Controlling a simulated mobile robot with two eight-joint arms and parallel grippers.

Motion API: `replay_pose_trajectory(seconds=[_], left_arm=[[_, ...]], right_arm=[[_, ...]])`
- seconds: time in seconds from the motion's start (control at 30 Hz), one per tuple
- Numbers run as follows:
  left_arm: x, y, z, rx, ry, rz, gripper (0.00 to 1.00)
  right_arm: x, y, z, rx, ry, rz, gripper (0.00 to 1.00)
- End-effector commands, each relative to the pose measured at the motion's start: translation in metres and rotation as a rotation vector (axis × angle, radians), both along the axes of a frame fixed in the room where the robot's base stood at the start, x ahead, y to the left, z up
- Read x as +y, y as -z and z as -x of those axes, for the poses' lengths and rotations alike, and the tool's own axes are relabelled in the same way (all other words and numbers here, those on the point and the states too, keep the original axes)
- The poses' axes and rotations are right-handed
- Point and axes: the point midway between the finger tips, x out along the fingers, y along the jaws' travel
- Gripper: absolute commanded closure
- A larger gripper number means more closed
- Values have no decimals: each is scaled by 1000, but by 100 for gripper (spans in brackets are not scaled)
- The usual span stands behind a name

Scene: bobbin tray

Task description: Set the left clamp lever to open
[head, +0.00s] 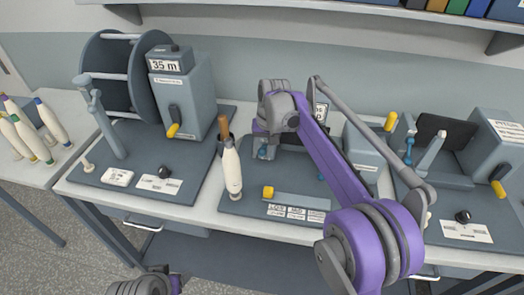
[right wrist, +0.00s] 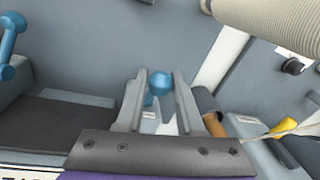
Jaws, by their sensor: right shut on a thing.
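The left clamp lever shows its blue ball knob (right wrist: 160,82) between my right gripper's fingers (right wrist: 160,98) in the right wrist view. The fingers are shut on that knob, and a blue part of the lever shows below it. In the head view the lever's blue part (head: 263,152) shows just below my right wrist, on the middle station. A second blue-knobbed lever (right wrist: 10,38) stands apart at the left of the right wrist view. The lever's exact angle is hard to tell. Only a piece of my left arm shows at the bottom edge of the head view; its fingers are out of sight.
A cream bobbin (head: 232,168) stands upright left of my right gripper, near a brown-tipped spindle (head: 223,127). A winder with a yellow-handled crank (head: 173,130) is farther left. A yellow knob (head: 268,192) sits at the middle station's front. My right arm crosses the station's right part.

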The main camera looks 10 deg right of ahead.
Motion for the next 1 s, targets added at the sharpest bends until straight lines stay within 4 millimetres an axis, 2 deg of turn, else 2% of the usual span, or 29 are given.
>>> replay_pose_trajectory(seconds=[0.5,1.0], left_arm=[[0,35,12,23,0,0,33],[0,47,16,30,0,0,33]], right_arm=[[4,25,11,-351,-3,113,100],[4,34,11,-517,-1,167,100]])
